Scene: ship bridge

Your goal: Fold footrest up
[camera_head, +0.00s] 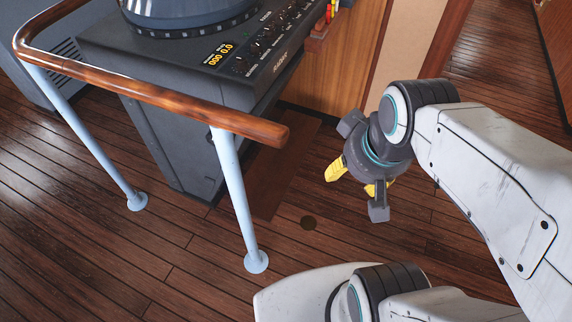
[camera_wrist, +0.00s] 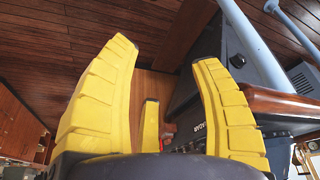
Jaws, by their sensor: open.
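A flat reddish-brown wooden board (camera_head: 290,170), which looks like the footrest, extends low beside the dark console. It appears to lie flat, but I cannot tell its exact height above the floor or see its hinge. In the wrist view a brown board (camera_wrist: 186,35) shows between the fingers and the console, probably the same one. My gripper (camera_head: 356,180) is to the right of the board, apart from it, with its yellow fingers pointing downward. In the wrist view my gripper (camera_wrist: 160,75) has its yellow fingers spread with nothing between them.
A dark console (camera_head: 180,75) with knobs and an orange display stands at the upper left. A wooden handrail (camera_head: 150,92) on pale blue posts (camera_head: 238,200) curves around it, left of my gripper. A wooden panel (camera_head: 340,60) stands behind. The plank floor (camera_head: 190,270) is largely clear.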

